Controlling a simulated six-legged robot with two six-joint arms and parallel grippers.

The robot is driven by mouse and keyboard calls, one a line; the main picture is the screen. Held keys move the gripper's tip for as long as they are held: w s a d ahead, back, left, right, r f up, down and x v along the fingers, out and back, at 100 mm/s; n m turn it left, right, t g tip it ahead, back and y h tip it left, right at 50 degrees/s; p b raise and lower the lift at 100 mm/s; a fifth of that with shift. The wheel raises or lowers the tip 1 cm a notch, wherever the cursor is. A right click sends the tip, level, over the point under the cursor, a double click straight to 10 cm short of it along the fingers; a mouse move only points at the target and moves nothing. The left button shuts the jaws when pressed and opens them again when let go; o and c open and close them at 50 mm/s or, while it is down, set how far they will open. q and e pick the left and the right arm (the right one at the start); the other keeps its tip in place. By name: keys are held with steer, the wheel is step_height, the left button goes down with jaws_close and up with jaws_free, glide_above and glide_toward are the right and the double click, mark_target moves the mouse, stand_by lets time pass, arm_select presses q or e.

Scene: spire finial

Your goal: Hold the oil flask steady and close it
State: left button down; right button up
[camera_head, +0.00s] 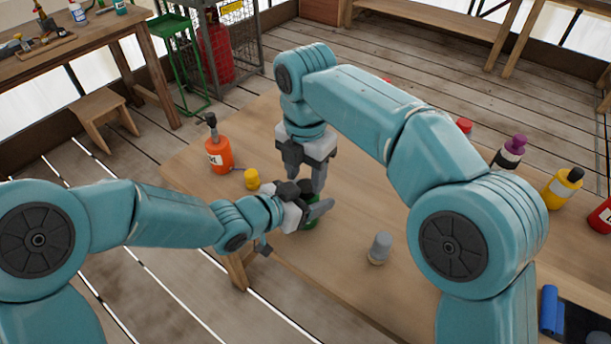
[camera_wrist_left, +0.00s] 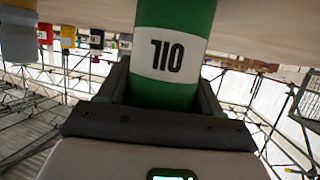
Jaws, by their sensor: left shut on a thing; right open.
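In the left wrist view the flask (camera_wrist_left: 174,52) appears upside down between the fingers. My left gripper (camera_head: 318,212) is shut around its body. My right gripper (camera_head: 305,181) points down just above the flask, open. A dark part shows between its fingers at the flask's top; I cannot tell whether it is a cap or whether the fingers touch it.
An orange pump bottle (camera_head: 217,154) and a small yellow piece (camera_head: 252,179) stand left of the grippers on the wooden table (camera_head: 350,292). A grey-topped container (camera_head: 380,246) stands to the right. Black-capped yellow (camera_head: 562,189) and purple-capped (camera_head: 509,153) bottles stand at the far right.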

steer(key=shift+f, duration=0.95)
steer(key=c, duration=0.9)
steer(key=m, duration=0.3)
steer(key=o, duration=1.2)
